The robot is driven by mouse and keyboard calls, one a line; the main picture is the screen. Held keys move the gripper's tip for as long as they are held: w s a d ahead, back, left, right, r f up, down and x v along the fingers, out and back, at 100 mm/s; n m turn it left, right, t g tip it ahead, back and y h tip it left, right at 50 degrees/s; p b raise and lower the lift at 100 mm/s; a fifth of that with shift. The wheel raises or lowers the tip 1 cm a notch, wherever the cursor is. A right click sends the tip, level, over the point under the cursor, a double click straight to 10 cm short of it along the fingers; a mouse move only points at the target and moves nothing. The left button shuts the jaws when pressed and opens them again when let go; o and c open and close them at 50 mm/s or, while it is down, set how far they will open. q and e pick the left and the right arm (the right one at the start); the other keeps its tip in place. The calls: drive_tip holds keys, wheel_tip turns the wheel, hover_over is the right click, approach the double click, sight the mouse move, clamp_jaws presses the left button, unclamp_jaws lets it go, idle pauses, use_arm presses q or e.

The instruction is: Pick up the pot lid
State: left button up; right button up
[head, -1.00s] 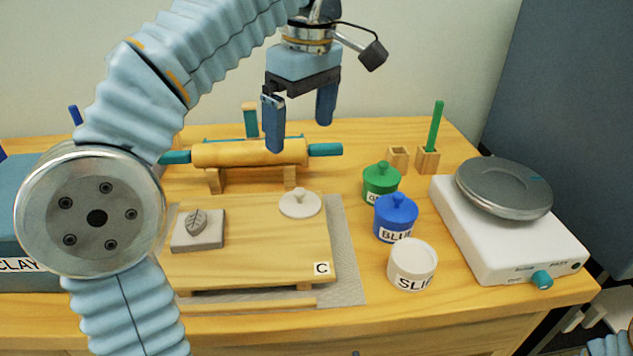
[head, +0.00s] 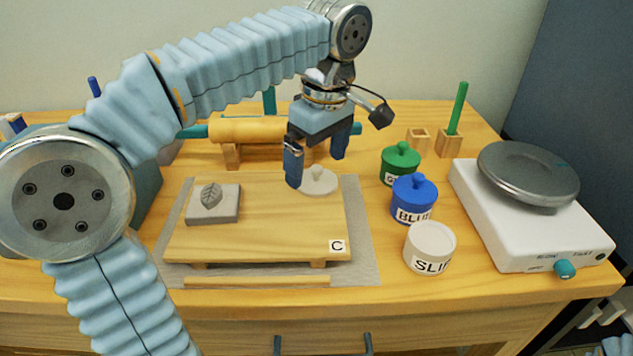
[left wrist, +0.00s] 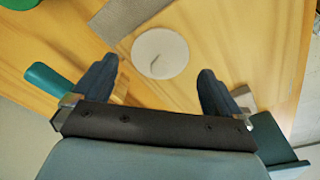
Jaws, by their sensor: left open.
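The pot lid (head: 319,181) is a pale grey-white disc with a small knob, lying on the wooden board marked C (head: 270,228), near its far right corner. It also shows in the left wrist view (left wrist: 160,54), just beyond and between the fingertips. My left gripper (head: 316,170) is open and empty, pointing down above and slightly behind the lid; its near finger overlaps the lid's left edge in the head view. In the left wrist view the gripper (left wrist: 158,75) has its two dark fingers apart. My right gripper is not clearly seen.
A grey slab with a leaf (head: 213,204) lies on the board's left. A rolling pin (head: 250,130) rests on a stand behind. Green (head: 400,165), blue (head: 413,200) and SLIP (head: 430,247) pots stand right of the board, then a white banding wheel (head: 525,235).

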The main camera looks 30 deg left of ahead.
sight(316, 176)
use_arm(q)
wheel_tip(316, 176, down, 2)
drive_tip(key=shift+a+f, duration=0.1)
drive_tip(key=shift+f, duration=0.1)
drive_tip(key=shift+c, duration=0.2)
drive_tip(key=c, duration=0.9)
drive_tip(key=shift+r, duration=0.1)
drive_tip(key=shift+c, duration=0.3)
